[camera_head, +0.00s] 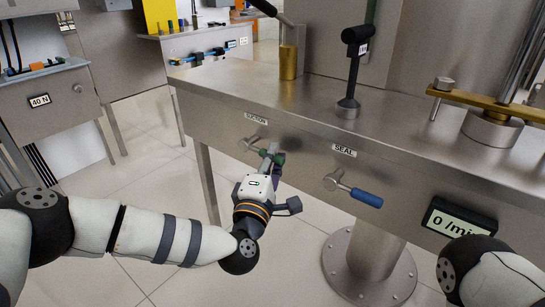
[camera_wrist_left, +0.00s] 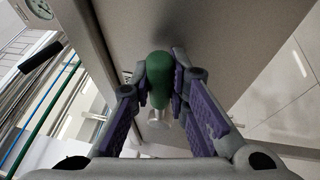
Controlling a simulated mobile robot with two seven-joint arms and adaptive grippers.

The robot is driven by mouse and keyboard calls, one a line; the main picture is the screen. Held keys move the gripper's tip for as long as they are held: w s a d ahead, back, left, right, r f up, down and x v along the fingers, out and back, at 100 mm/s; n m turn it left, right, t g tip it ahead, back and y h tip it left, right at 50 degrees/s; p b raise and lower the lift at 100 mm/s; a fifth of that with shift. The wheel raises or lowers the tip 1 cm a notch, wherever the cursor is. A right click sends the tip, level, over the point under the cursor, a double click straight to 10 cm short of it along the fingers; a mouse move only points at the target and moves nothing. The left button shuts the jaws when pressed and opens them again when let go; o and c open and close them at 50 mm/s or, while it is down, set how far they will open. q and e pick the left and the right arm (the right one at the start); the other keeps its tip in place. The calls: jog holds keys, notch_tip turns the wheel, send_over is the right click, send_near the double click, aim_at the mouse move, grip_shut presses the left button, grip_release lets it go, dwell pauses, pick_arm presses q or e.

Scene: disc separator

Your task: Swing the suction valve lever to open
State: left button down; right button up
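The suction valve lever sticks out of the steel bench front, just below the SUCTION label (camera_head: 256,118). Its metal hub (camera_head: 249,143) shows in the head view, and its green handle (camera_head: 279,159) is partly covered by my left gripper (camera_head: 270,155). In the left wrist view the green handle (camera_wrist_left: 159,78) lies between the two purple-padded fingers of my left gripper (camera_wrist_left: 160,75). The fingertips are close against both sides of the handle and look closed on it. My right gripper is out of view; only part of my right arm shows at lower right.
A second lever with a blue handle (camera_head: 366,197) sits right of the left gripper, below the SEAL label (camera_head: 344,151). A display reading "0 /min" (camera_head: 459,220) is farther right. A bench leg (camera_head: 204,177) and a round pedestal (camera_head: 370,268) stand below. Floor left of the gripper is open.

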pick_arm(q)
jog(key=shift+r, duration=0.1)
jog(key=shift+w+a+r+n+g+y+p, duration=0.1)
jog(key=shift+r+n+g+y+p, duration=0.45)
jog(key=shift+r+n, duration=0.75)
jog(key=shift+w+a+r+n+g+p, duration=0.15)
jog(key=shift+r+n+p, duration=0.1)
jog(key=shift+n, duration=0.35)
jog(key=shift+a+r+n+g+p, duration=0.1)
jog(key=shift+r+n+p, duration=0.15)
jog(key=shift+n, duration=0.35)
jog(key=shift+w+a+r+n+g+p, duration=0.25)
jog(key=shift+r+n+g, duration=0.25)
jog(key=shift+n, duration=0.4)
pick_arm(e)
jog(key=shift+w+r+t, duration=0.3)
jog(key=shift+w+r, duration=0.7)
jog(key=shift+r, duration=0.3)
pick_arm(q)
jog(key=c, duration=1.5)
grip_release()
jog(key=shift+c, duration=0.2)
jog(key=shift+s, duration=0.1)
